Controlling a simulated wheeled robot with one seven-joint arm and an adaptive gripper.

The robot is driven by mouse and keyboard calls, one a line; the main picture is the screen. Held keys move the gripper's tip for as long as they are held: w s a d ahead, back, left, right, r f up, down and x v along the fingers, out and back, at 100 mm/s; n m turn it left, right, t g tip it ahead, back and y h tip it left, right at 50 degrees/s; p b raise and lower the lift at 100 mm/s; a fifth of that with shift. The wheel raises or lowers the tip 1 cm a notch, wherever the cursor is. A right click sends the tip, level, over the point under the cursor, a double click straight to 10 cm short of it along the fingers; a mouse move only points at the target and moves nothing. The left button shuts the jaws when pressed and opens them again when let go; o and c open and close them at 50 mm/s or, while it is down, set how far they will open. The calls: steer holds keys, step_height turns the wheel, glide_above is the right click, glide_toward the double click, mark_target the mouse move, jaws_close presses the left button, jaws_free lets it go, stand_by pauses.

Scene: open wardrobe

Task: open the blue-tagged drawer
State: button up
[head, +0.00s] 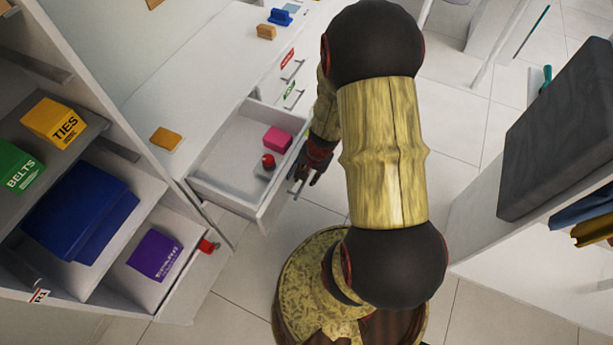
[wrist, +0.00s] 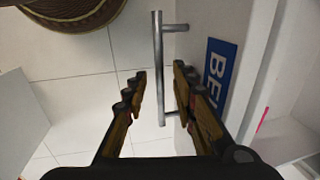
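The blue-tagged drawer (head: 228,158) stands pulled out of the white dresser in the head view. Inside it are a pink box (head: 277,138) and a small red item (head: 268,161). In the wrist view, its blue tag (wrist: 220,72) with white letters, partly cut off, is on the drawer front beside the metal bar handle (wrist: 159,45). My gripper (head: 308,172) is at the drawer front. In the wrist view, my gripper (wrist: 160,76) has its fingers apart, one on each side of the handle, with gaps showing. The tag is hidden in the head view.
Further drawers with a red tag (head: 287,58) and a green tag (head: 289,89) are closed behind. An orange block (head: 166,139) lies on the dresser top. Shelves with boxes stand left; a dark grey case (head: 557,130) is right. Tiled floor shows between.

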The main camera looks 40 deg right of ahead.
step_height(320, 180, up, 12)
steer(key=s, duration=0.2)
steer(key=shift+d, duration=0.4)
steer(key=shift+s+f, duration=0.1)
steer(key=s+a+r+n+t, duration=0.1)
steer(key=a+r+n, duration=0.6)
steer(key=a+r, duration=0.3)
steer(key=s+a+r+n+t+p, duration=0.1)
steer(key=a+r+n, duration=0.6)
steer(key=r, duration=1)
steer(key=s+a+t, duration=0.1)
steer(key=a, duration=0.2)
steer(key=shift+r+t+h, duration=0.3)
steer(key=shift+r+h, duration=0.1)
